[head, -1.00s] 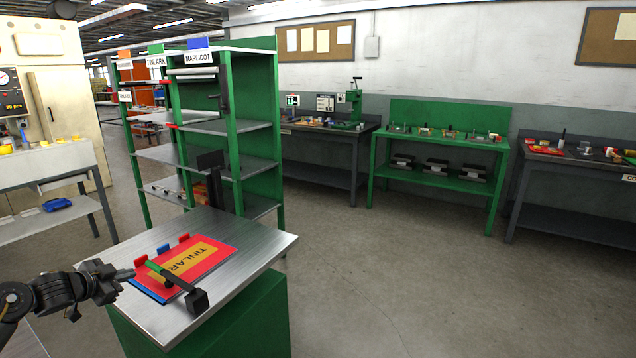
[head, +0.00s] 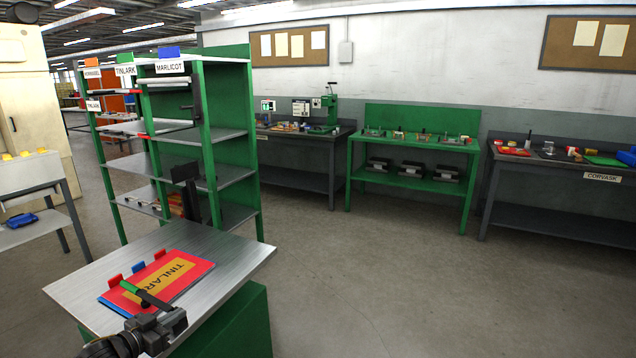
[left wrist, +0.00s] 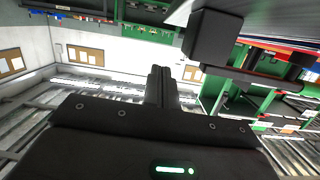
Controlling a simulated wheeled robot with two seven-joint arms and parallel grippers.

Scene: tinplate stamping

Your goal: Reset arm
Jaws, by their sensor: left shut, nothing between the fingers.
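My left gripper (head: 172,322) is at the bottom left of the head view, over the near edge of the metal-topped table. Its fingers are closed together and empty, as the left wrist view (left wrist: 162,86) also shows. A tool with a green and black handle (head: 140,293) lies across the red sheet marked TINLAR (head: 186,268). My gripper hides the tool's near end in the head view. A dark block (left wrist: 212,38), seemingly the tool's end, shows close by in the left wrist view, apart from the fingers. My right gripper is not in view.
The metal-topped table (head: 85,290) has a green base. Behind it stands a green shelf rack (head: 205,140) with name labels. A green bench (head: 415,180) and dark benches (head: 560,210) line the back wall. The floor (head: 400,290) to the right is clear.

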